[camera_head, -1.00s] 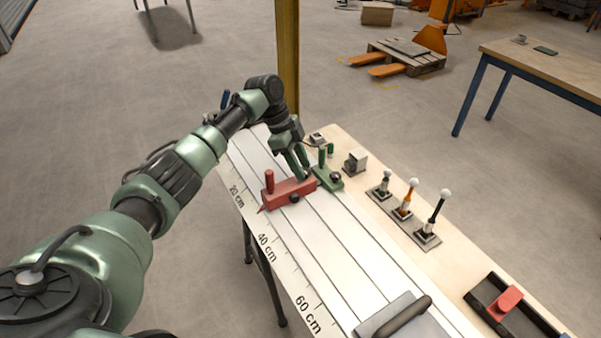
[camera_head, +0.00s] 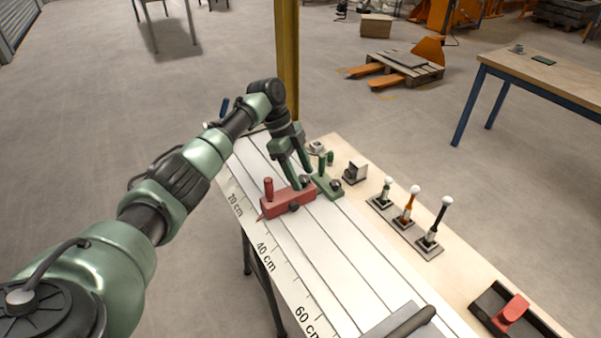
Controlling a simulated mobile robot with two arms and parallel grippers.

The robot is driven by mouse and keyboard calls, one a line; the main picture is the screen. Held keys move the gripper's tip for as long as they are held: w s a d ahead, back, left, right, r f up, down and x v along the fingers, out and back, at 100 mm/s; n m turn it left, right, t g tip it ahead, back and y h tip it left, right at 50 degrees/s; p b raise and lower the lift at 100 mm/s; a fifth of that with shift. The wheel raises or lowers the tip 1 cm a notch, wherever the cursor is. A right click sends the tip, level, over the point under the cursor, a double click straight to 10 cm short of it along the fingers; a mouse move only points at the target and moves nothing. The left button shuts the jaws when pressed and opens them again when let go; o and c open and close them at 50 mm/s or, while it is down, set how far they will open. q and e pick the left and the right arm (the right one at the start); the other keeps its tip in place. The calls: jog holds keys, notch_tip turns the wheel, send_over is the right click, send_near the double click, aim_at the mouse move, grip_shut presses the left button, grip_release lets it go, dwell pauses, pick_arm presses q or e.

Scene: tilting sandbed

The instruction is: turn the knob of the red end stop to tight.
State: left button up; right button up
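The red end stop (camera_head: 279,205) lies across the white sandbed near its far end, with an upright red post on its left part. A dark knob (camera_head: 294,208) shows on its near side, and another dark knob (camera_head: 306,181) shows near its right end. My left gripper (camera_head: 298,182) points down over the right part of the red stop. Its two fingers are apart, close to the knob at the right end; whether they touch it I cannot tell. The knobs' turn positions are too small to read. My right gripper is out of view.
A green stop (camera_head: 328,187) with an upright post stands just right of the red one. Several levers (camera_head: 407,207) stand on the wooden strip to the right. A scale (camera_head: 262,252) runs along the left edge. A handled plate (camera_head: 405,325) lies at the near end.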

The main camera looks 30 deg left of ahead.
pick_arm(q)
jog(key=b+v, duration=0.2)
jog(key=v, duration=0.5)
jog(key=shift+r, duration=0.4)
jog(key=shift+s+a+f, duration=0.1)
jog(key=shift+a, duration=0.05)
